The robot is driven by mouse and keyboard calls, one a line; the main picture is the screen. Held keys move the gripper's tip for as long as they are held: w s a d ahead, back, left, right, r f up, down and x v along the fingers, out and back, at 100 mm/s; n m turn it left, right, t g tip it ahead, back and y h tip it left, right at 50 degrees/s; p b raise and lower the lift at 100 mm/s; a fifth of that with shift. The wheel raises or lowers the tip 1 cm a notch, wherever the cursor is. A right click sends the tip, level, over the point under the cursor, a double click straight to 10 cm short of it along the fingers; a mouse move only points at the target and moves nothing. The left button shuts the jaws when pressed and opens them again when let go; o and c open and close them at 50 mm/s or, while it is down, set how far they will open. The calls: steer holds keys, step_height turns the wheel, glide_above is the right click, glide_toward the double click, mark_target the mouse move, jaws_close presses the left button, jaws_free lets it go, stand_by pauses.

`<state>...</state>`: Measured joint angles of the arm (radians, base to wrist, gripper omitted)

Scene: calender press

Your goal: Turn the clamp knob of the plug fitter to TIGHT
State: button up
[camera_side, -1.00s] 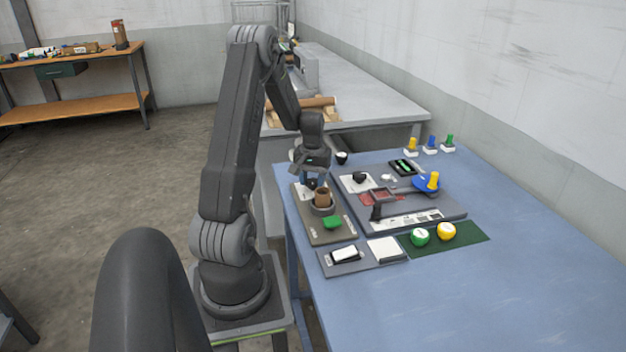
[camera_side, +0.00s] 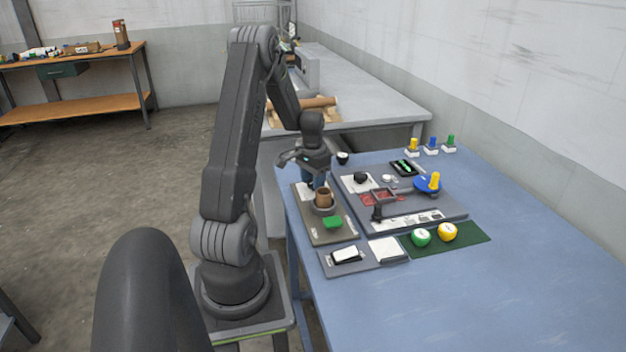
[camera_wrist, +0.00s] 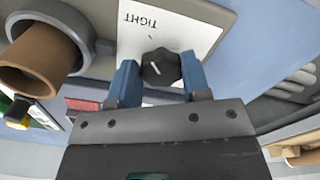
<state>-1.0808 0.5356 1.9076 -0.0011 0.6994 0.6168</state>
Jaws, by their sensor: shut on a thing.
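The clamp knob (camera_wrist: 158,66) is a dark round knob with a short white mark. It stands on a white label plate (camera_wrist: 186,32), where the word TIGHT reads upside down in the wrist view. The white mark slants up and slightly left, roughly toward the TIGHT side; I cannot tell which end points. My gripper (camera_wrist: 160,74) has its blue fingers on either side of the knob, shut on it. In the side view my gripper (camera_side: 316,181) is down at the back end of the plug fitter (camera_side: 318,236) and hides the knob.
A brown cylinder (camera_side: 324,197) stands in a grey ring on the plug fitter, close beside my gripper. The table's right front is clear.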

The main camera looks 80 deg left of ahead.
stand_by(0.3)
steer(key=o, duration=0.9)
steer(key=shift+r, duration=0.1)
step_height(320, 180, up, 14)
steer(key=shift+f, duration=0.15)
